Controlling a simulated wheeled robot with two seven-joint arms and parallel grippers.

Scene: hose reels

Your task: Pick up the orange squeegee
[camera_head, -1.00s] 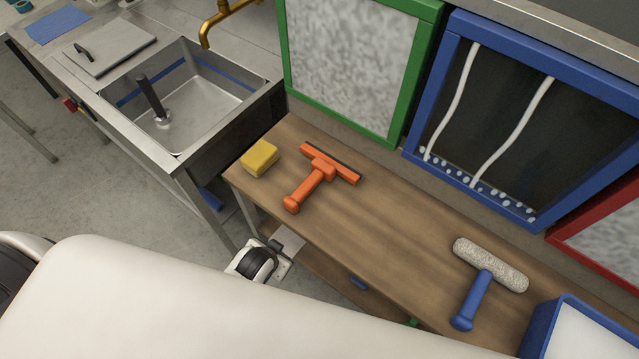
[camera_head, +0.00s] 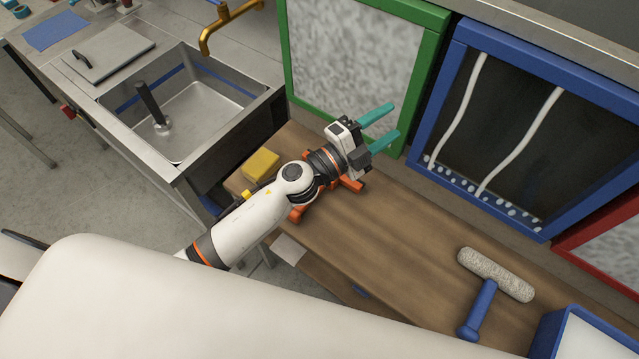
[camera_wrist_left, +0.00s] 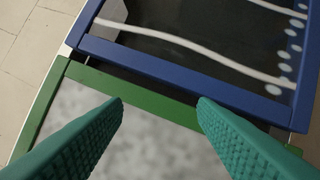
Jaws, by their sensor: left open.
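The orange squeegee (camera_head: 351,186) lies on the wooden table (camera_head: 400,245), mostly hidden under my left arm in the head view. Parts of its head and handle show beside the arm. My left gripper (camera_head: 391,122) is open, with two teal fingers apart and nothing between them. It is above and beyond the squeegee, with its fingers toward the green-framed panel. In the left wrist view the open fingers (camera_wrist_left: 162,102) have the green frame behind them, and no squeegee shows. My right gripper is not in view.
A yellow sponge (camera_head: 262,164) lies left of the squeegee. A roller with a blue handle (camera_head: 481,305) lies at the table's right. A steel sink (camera_head: 205,118) is at left. A green-framed panel (camera_head: 360,50) and a blue-framed panel (camera_head: 440,125) stand behind the table.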

